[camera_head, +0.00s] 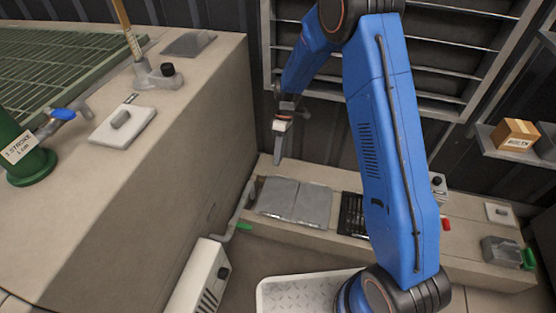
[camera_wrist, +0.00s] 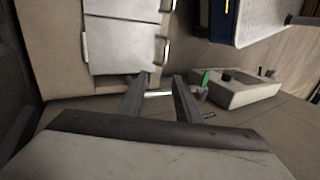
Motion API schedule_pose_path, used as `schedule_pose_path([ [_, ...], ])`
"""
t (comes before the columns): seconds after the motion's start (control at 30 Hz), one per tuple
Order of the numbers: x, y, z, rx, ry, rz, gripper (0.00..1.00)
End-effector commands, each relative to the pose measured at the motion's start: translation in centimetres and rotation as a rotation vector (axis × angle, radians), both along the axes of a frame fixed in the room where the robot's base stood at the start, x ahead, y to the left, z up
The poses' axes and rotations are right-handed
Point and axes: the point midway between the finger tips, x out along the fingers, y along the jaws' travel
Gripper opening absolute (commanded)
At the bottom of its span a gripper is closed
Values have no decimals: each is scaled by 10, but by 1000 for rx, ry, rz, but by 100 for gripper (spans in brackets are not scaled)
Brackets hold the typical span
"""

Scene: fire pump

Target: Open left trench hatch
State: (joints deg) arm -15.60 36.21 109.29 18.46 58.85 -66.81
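Two grey trench hatch plates lie flat and shut, side by side, in the low ledge in the head view. The left trench hatch (camera_head: 276,195) is beside a grey pipe, and the right plate (camera_head: 313,204) adjoins it. In the wrist view the left hatch (camera_wrist: 120,46) is just beyond the fingers, with a metal bar handle (camera_wrist: 166,52) along its right edge. The other plate (camera_wrist: 125,8) is cut off at the top. My gripper (camera_head: 278,150) hangs above the ledge, apart from the hatch. In the wrist view my gripper (camera_wrist: 160,78) has its fingers apart, with no object held.
A grey pipe with a green lever (camera_head: 243,227) runs beside the left hatch. A white box (camera_head: 200,280) stands in front of it. A dark grate (camera_head: 353,213) lies right of the hatches. A louvred panel (camera_head: 440,50) is behind the arm.

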Motion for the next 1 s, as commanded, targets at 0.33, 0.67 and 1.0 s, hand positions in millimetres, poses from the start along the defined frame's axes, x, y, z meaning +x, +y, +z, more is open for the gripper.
schedule_pose_path([
  [0.33, 0, 0, 0, 0, 0, 0, 31],
  [0.67, -3, -10, 28, -17, -29, -40, 31],
  [1.0, -26, -48, 116, -74, -125, -196, 31],
])
